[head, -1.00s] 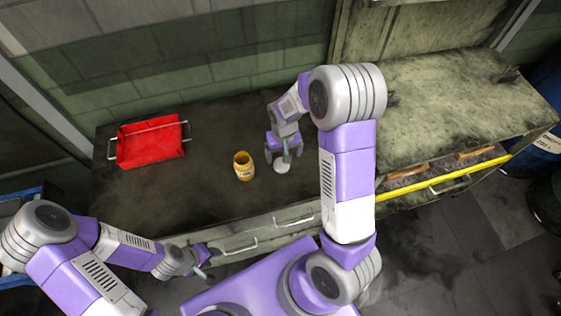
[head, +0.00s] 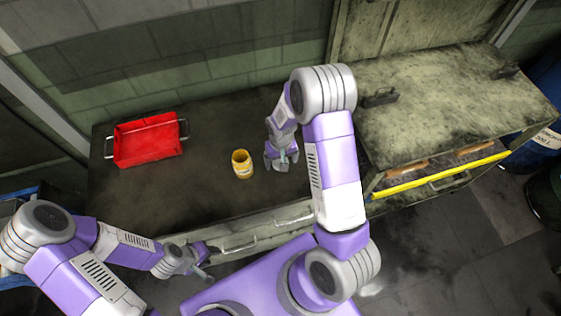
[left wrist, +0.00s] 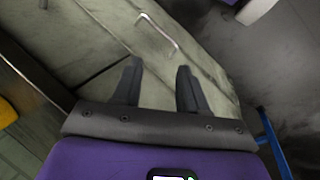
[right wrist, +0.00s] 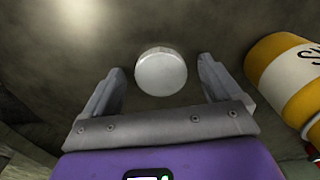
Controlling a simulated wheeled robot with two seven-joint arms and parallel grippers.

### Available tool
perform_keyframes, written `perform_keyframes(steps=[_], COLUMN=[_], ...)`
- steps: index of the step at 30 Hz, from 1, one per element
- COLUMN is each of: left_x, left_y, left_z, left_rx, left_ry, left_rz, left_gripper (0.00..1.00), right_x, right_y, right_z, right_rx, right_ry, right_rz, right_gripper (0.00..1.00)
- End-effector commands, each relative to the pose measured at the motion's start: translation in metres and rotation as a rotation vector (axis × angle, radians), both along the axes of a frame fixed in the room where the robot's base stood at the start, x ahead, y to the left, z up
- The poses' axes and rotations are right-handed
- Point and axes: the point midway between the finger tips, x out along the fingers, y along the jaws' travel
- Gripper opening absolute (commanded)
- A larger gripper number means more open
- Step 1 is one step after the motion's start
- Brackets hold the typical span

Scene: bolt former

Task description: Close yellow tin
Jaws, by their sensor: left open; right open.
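The yellow tin (head: 242,164) stands upright on the dark workbench and looks open at the top. It also shows at the right edge of the right wrist view (right wrist: 285,80). A round white lid (right wrist: 161,72) lies flat on the bench to the right of the tin. My right gripper (head: 281,163) is open above the lid, which appears between and just beyond its fingertips; in the head view the gripper mostly hides it. My left gripper (head: 207,264) is open and empty, low in front of the bench's drawers, away from the tin.
A red tray (head: 148,140) with metal handles sits at the back left of the bench. A higher metal cabinet (head: 450,95) with an open, yellow-edged drawer (head: 440,175) stands to the right. Drawer handles (left wrist: 158,33) project from the bench front. Bench space left of the tin is clear.

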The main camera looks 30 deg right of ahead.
Motion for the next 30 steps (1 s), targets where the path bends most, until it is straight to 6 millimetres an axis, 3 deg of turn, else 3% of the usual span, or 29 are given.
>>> perform_keyframes(steps=[11, 22, 30], left_x=[-0.0001, -0.0001, -0.0001], left_y=[0.0000, 0.0000, -0.0001], left_z=[0.0000, 0.0000, 0.0004], left_rx=[0.000, 0.000, 0.000], left_ry=[0.000, 0.000, 0.000], left_rz=[0.000, 0.000, 0.000], left_gripper=[0.43, 0.43, 0.43], right_x=[0.0001, 0.0000, 0.0004], right_y=[0.0001, 0.0001, 0.0001], right_z=[-0.0013, -0.0012, 0.0020], right_rx=[0.000, 0.000, 0.001], right_ry=[-0.001, 0.000, -0.002], right_rz=[0.000, 0.000, 0.000], right_gripper=[0.90, 0.33, 0.33])
